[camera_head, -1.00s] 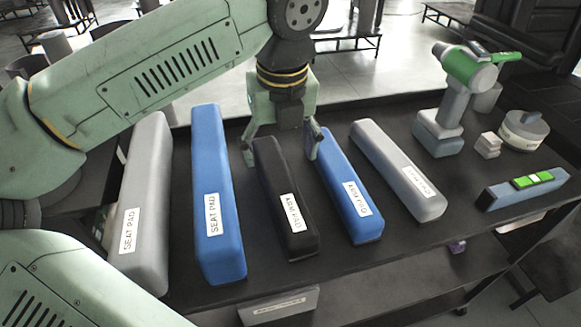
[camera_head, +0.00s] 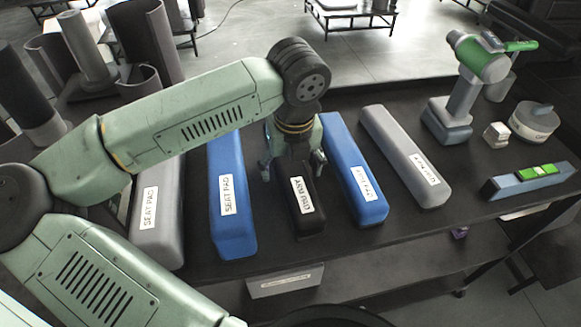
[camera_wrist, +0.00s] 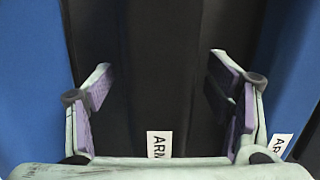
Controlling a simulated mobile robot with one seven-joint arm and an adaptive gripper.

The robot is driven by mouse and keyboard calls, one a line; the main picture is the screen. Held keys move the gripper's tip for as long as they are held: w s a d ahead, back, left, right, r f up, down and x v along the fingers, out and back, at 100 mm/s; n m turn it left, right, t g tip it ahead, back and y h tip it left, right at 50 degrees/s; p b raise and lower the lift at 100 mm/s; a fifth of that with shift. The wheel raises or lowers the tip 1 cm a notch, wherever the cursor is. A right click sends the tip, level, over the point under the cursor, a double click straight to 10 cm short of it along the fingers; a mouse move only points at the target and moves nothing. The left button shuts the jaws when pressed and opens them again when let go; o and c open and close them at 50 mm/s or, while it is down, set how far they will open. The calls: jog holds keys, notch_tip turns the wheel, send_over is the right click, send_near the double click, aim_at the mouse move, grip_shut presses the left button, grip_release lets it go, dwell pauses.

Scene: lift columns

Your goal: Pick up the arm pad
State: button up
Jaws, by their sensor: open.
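The black arm pad (camera_head: 309,221) lies on the dark table with its white label facing up. My gripper (camera_head: 292,172) is over its far part, with a finger on either side, and hides that part in the head view. In the wrist view the black arm pad (camera_wrist: 155,85) runs between the two open fingers of my gripper (camera_wrist: 160,95); I cannot tell whether they touch it. A blue arm pad (camera_head: 352,170) lies to its right, and a grey arm pad (camera_head: 402,155) further right.
A blue seat pad (camera_head: 232,220) and a grey seat pad (camera_head: 160,215) lie to the left. A green and grey drill (camera_head: 470,75), a round container (camera_head: 533,122) and a level-like tool (camera_head: 527,180) are at the right. Little room separates the black and blue arm pads.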

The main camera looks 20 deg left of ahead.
aim_at(291, 165)
jog(key=shift+c, duration=0.4)
jog(key=c, duration=1.6)
jog(key=shift+o, duration=0.2)
jog(key=shift+r+b, duration=0.5)
jog(key=shift+r, duration=0.35)
jog(key=shift+s+d+r+b, duration=0.2)
jog(key=shift+r+b, duration=0.1)
jog(key=shift+r, duration=0.15)
jog(key=shift+s+d+r+b, duration=0.1)
jog(key=shift+s+r+b, duration=0.1)
jog(key=shift+r+b, duration=0.15)
jog(key=s+d+b, duration=0.1)
jog(key=s+d, duration=0.1)
jog(key=s, duration=0.2)
jog(key=s+d+r+b, duration=0.1)
jog(key=s+d, duration=0.2)
jog(key=s, duration=0.1)
jog(key=s+d+b, duration=0.1)
jog(key=s+d, duration=0.1)
jog(key=s, duration=0.2)
jog(key=shift+d+r, duration=0.3)
jog(key=shift+d, duration=0.05)
jog(key=shift+s+d+r, duration=0.25)
jog(key=shift+r, duration=0.15)
jog(key=shift+r+p, duration=0.55)
jog(key=shift+r, duration=0.85)
